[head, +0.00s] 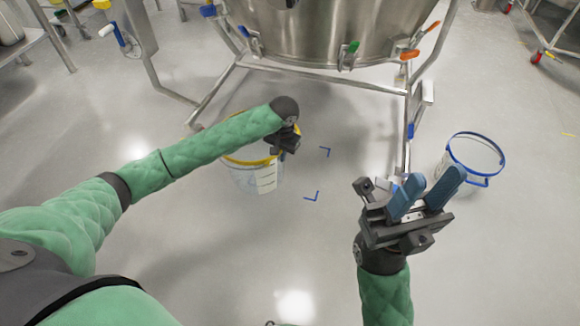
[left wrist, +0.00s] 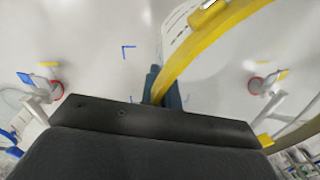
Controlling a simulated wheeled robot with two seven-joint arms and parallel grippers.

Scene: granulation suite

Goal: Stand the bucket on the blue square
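A clear bucket (head: 256,179) with a yellow rim (head: 240,161) is left of the blue square. The square shows only as blue corner marks (head: 325,151) on the floor; the bucket and arm may cover the rest. My left gripper (head: 285,146) is at the bucket's right edge. In the left wrist view its fingers (left wrist: 163,90) sit close on both sides of the yellow rim (left wrist: 205,52), and a blue corner mark (left wrist: 128,48) shows nearby. I cannot tell whether the bucket touches the floor. My right gripper (head: 425,195) is open and empty.
A second clear bucket with a blue rim (head: 476,153) stands at the right. A large steel vessel (head: 330,30) on a tubular frame (head: 300,78) stands behind the square. The floor in front is clear.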

